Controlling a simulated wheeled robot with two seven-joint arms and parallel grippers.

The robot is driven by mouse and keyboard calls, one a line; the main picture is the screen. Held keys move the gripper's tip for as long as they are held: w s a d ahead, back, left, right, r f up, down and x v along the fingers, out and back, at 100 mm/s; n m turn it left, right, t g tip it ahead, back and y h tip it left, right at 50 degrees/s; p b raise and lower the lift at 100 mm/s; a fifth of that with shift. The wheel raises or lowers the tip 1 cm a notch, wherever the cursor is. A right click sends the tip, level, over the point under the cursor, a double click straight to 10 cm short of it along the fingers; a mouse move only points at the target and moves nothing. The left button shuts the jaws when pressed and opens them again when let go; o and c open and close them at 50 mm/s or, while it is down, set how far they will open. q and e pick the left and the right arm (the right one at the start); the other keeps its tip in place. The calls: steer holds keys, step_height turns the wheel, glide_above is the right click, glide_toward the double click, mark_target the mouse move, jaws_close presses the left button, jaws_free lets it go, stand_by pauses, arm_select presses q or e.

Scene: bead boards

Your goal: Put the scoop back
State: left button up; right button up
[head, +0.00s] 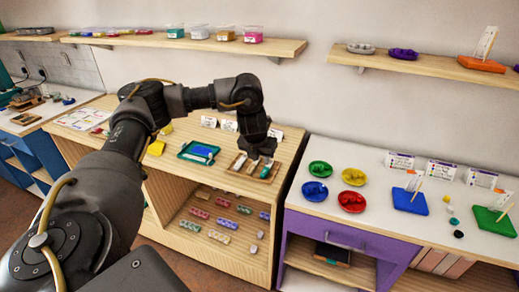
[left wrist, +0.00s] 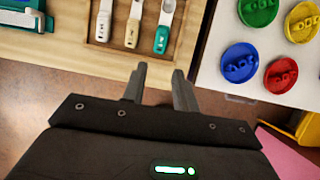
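Several small scoops lie in a wooden tray (head: 262,179) near the front edge of the wooden counter. My left gripper (head: 260,156) hangs over the tray in the head view. Its two fingers (left wrist: 160,72) are apart with nothing between them, just short of the teal-ended scoop in the left wrist view. My right gripper is not in view.
A green tray (head: 199,152) with a blue-and-white item lies left of the scoop tray. To the right, a white-topped purple table (head: 320,208) carries green, blue, yellow and red bowls (head: 351,201). Shelves (head: 286,47) hang above. A gap separates counter and table.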

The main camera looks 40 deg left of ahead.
arm_select(q)
steer(key=shift+v, duration=1)
